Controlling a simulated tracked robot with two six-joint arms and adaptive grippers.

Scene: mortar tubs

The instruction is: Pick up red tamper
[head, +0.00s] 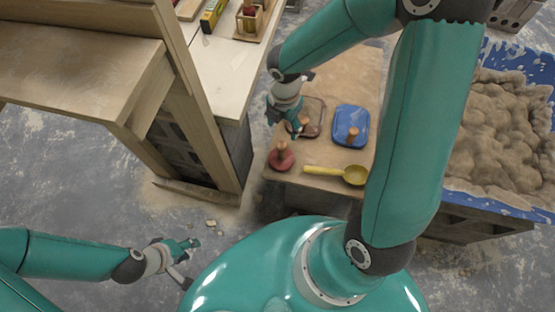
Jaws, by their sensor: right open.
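The red tamper (281,160), a round red base with an upright wooden knob handle, stands near the front left corner of the low wooden table (330,85). My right gripper (291,126) is open above and just behind the tamper, pointing down, and appears apart from it. It partly hides a brown float with a wooden handle. My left gripper (189,258) hangs low over the floor at the lower left, far from the table. Its finger opening is too small to judge.
A wooden workbench (85,60) and a white-topped cabinet (230,70) stand left. My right arm crosses over the table.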

